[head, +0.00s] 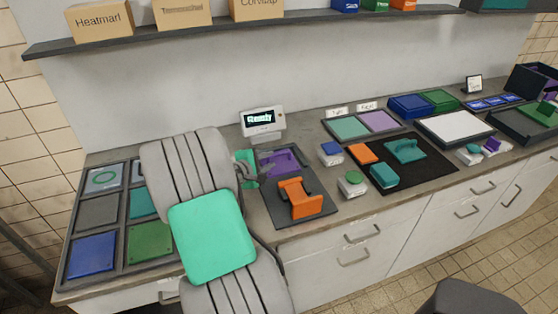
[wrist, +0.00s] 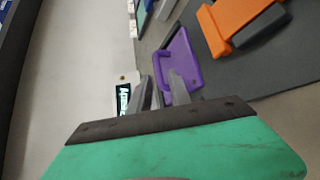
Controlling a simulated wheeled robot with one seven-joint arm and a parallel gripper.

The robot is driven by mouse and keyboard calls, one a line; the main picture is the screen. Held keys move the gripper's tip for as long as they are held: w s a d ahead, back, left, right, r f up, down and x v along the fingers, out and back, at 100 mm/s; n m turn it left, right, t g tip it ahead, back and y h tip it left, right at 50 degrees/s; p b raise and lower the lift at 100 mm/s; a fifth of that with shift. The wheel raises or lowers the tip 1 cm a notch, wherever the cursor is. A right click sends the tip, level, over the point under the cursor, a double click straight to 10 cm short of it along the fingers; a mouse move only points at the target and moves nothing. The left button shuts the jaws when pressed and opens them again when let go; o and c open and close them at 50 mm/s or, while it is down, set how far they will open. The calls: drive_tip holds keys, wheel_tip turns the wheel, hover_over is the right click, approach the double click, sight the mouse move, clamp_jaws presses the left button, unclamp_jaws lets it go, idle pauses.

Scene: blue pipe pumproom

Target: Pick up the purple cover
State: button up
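The purple cover (head: 284,160) lies on a dark grey mat on the counter, behind an orange bracket-like part (head: 303,199). In the wrist view the purple cover (wrist: 181,55) shows a raised loop at its near end. My gripper (head: 250,168) is at the left end of the cover, and my arm hides part of the area. In the wrist view my gripper (wrist: 163,84) has its two grey fingers apart, with the purple loop end just beyond and between them. The right finger overlaps the cover in the picture. I cannot tell whether they touch.
A white display reading "Ready" (head: 262,122) stands behind the mat. A compartment tray (head: 72,218) with coloured plates is at left. A black mat (head: 430,165) with teal and orange parts is at right. A shelf (head: 240,28) with boxes runs above.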

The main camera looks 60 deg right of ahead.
sight(280, 154)
drive_tip(key=p+x, duration=0.1)
drive_tip(key=x, duration=0.6)
drive_tip(key=shift+s+d+r, duration=0.1)
drive_tip(key=shift+d+r, duration=0.05)
drive_tip(key=shift+d, duration=0.05)
clamp_jaws()
drive_tip(key=shift+r, duration=0.1)
idle(0.9)
